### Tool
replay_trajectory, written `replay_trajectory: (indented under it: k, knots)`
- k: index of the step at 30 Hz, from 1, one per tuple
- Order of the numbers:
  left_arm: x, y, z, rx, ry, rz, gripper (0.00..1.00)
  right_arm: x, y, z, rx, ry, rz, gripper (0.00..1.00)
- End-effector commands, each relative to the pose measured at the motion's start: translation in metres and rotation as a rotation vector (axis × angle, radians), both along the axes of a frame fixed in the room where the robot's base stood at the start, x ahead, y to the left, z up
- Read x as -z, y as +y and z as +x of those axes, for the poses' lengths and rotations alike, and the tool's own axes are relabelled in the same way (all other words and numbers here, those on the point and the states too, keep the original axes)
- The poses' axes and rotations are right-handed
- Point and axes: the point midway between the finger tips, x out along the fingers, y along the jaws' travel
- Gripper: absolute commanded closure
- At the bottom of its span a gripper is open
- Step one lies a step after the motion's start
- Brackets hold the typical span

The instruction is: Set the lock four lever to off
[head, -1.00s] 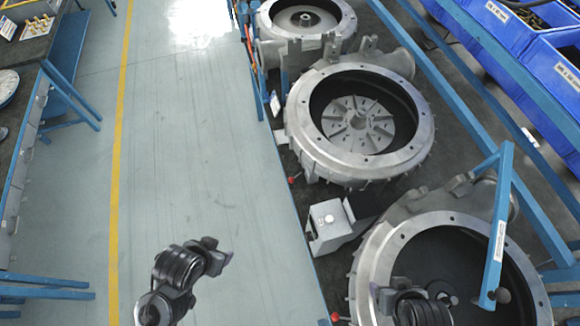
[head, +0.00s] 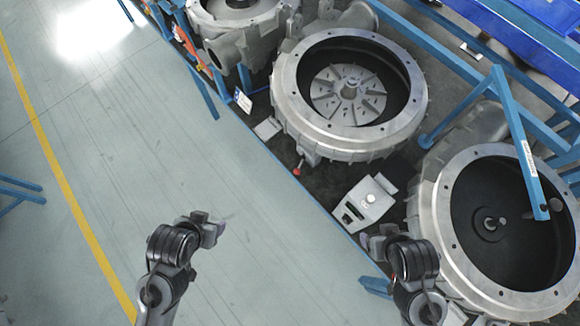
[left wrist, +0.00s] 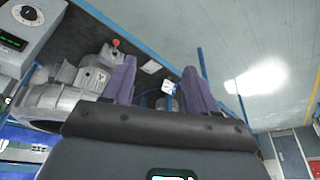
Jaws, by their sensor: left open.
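A small lever with a red knob (head: 297,171) sticks out from the bench's front edge, below the middle blower housing (head: 292,125). A red-knobbed lever also shows in the left wrist view (left wrist: 116,43), beyond my fingers. I cannot read which lock number it has or its setting. My left gripper (head: 226,220) is over the floor, left of the bench and apart from the lever. In the left wrist view its two purple fingers (left wrist: 158,84) are spread with nothing between them. My right gripper (head: 368,240) is by the bench edge below the grey box; its fingers are unclear.
A grey control box (head: 367,204) sits on the bench between the middle housing and the right blower housing (head: 455,240). A slanted blue bar (head: 520,140) stands over the right housing. Blue bins (head: 510,25) are at the back.

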Motion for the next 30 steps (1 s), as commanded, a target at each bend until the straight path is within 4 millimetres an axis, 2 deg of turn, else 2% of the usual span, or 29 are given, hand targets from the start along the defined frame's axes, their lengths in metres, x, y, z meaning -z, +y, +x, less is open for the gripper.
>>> replay_trajectory:
  k: [3, 8, 14, 17, 21, 22, 30]
  knots:
    - [-0.006, -0.004, 0.018, 0.006, -0.101, -0.017, 0.42, 0.0, 0.003, 0.0, 0.0, 0.0, 0.009, 0.32]
    - [-0.004, -0.01, 0.041, 0.018, -0.222, -0.039, 0.42, 0.0, -0.004, 0.001, 0.002, -0.001, -0.007, 0.32]
    - [0.016, -0.029, 0.069, 0.056, -0.384, -0.084, 0.42, 0.005, -0.001, 0.001, 0.001, -0.001, -0.002, 0.32]
    - [0.047, -0.045, 0.088, 0.093, -0.503, -0.119, 0.42, 0.024, 0.0, 0.001, 0.001, -0.005, 0.0, 0.32]
    - [0.116, -0.079, 0.119, 0.169, -0.713, -0.19, 0.42, 0.081, 0.002, 0.001, 0.003, -0.005, 0.005, 0.32]
    - [0.128, -0.085, 0.124, 0.184, -0.754, -0.205, 0.42, 0.093, 0.002, 0.001, 0.003, -0.003, 0.006, 0.32]
    - [0.234, -0.127, 0.152, 0.305, -1.008, -0.307, 0.42, 0.191, 0.003, 0.0, 0.006, 0.002, 0.009, 0.32]
